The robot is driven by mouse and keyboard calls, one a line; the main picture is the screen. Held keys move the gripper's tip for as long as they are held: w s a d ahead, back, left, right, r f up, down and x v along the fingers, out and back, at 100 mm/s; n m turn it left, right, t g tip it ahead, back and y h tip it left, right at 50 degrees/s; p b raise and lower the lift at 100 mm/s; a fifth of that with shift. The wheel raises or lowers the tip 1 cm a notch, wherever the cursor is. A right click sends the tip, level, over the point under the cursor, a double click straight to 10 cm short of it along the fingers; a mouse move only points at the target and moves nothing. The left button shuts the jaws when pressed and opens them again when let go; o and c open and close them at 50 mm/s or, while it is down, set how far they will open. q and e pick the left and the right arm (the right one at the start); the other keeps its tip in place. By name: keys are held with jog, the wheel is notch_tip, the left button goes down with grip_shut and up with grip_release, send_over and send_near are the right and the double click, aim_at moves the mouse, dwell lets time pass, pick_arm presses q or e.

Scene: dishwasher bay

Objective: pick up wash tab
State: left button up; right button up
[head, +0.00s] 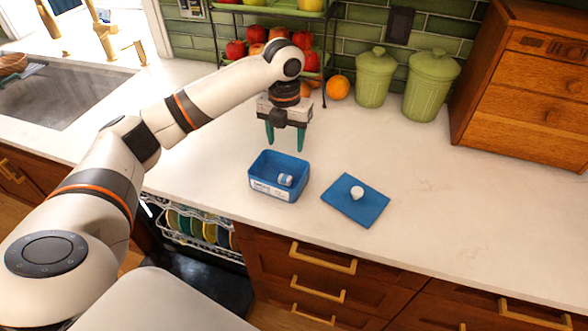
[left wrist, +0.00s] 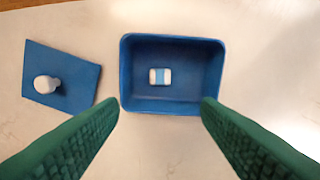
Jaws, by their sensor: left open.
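The wash tab (head: 286,180) is a small white and blue piece lying inside a blue open box (head: 290,196) on the counter. In the left wrist view the wash tab (left wrist: 160,76) lies on the floor of the box (left wrist: 126,88), near its middle. My left gripper (head: 285,146) has green fingers pointing down, spread apart and empty. It is above the counter, just behind the box in the head view. In the left wrist view its fingertips (left wrist: 160,103) frame the box's near edge. My right gripper is not in view.
A blue lid (head: 350,211) with a white knob (head: 357,192) lies flat to the right of the box. Green canisters (head: 431,86), an orange (head: 338,87) and a fruit rack (head: 325,60) stand at the back. A wooden chest (head: 530,80) is at right. The counter between is clear.

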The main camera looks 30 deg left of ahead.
pick_arm(q)
jog(key=p, duration=0.1)
send_over(286, 176)
jog(key=f, duration=0.5)
jog(key=shift+s+a, duration=0.15)
jog(key=shift+s, duration=0.1)
jog(key=shift+f, duration=0.35)
jog(key=shift+w+f, duration=0.15)
jog(key=shift+f, duration=0.15)
notch_tip(286, 176, down, 4)
jog(key=shift+f+p, duration=0.2)
jog(key=shift+p, duration=0.9)
jog(key=shift+f, duration=0.3)
jog(key=c, duration=1.1)
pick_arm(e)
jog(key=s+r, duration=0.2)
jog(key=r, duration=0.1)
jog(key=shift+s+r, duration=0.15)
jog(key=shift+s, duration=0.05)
